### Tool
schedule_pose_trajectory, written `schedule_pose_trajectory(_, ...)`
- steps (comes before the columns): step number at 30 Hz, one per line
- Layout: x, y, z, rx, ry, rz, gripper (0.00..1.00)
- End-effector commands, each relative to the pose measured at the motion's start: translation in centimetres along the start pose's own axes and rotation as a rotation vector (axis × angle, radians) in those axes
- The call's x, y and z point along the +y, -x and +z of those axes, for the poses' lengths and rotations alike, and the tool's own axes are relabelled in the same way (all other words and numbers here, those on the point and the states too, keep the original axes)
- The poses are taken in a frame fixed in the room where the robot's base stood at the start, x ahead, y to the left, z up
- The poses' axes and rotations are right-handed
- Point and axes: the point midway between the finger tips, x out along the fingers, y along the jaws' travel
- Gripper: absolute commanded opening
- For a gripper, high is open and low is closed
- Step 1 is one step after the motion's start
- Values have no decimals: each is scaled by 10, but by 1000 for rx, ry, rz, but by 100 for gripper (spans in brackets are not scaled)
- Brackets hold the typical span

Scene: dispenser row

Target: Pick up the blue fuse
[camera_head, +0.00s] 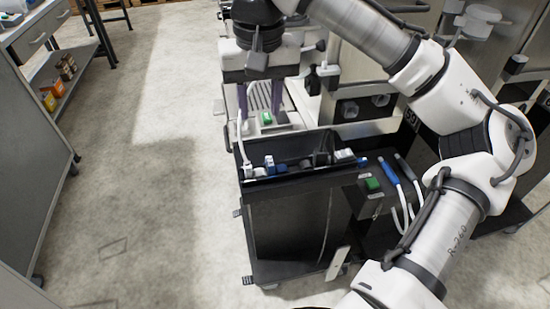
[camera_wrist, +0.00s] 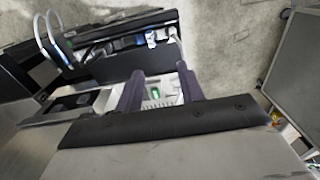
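Small blue pieces (camera_head: 269,162) sit along the rim of a black bin (camera_head: 290,205) with white and dark pieces; I cannot tell which is the blue fuse. In the wrist view, small blue and white pieces (camera_wrist: 151,39) show on the bin's dark edge. My gripper (camera_head: 259,112) points down behind the bin, its two dark purple fingers apart. It also shows in the wrist view (camera_wrist: 160,72), with nothing held between the fingers. A green piece (camera_head: 266,118) lies on a pale ribbed tray below; it shows between the fingers in the wrist view (camera_wrist: 155,93).
Grey machine cabinets stand behind. A shelf unit (camera_head: 28,150) with small boxes stands at the left. The floor (camera_head: 150,170) between is clear.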

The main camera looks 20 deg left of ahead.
Motion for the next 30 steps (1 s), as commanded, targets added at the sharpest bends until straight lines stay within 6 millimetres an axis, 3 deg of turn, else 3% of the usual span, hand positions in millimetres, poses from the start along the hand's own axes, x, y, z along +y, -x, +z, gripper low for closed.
schedule_pose_trajectory(4, 9, -10, 8, -40, -23, 23, 38)
schedule_pose_trajectory(15, 10, -74, 9, -36, -21, 22, 38)
schedule_pose_trajectory(23, 13, -94, 10, -35, -21, 21, 38)
schedule_pose_trajectory(30, 18, -128, 10, -34, -19, 20, 38)
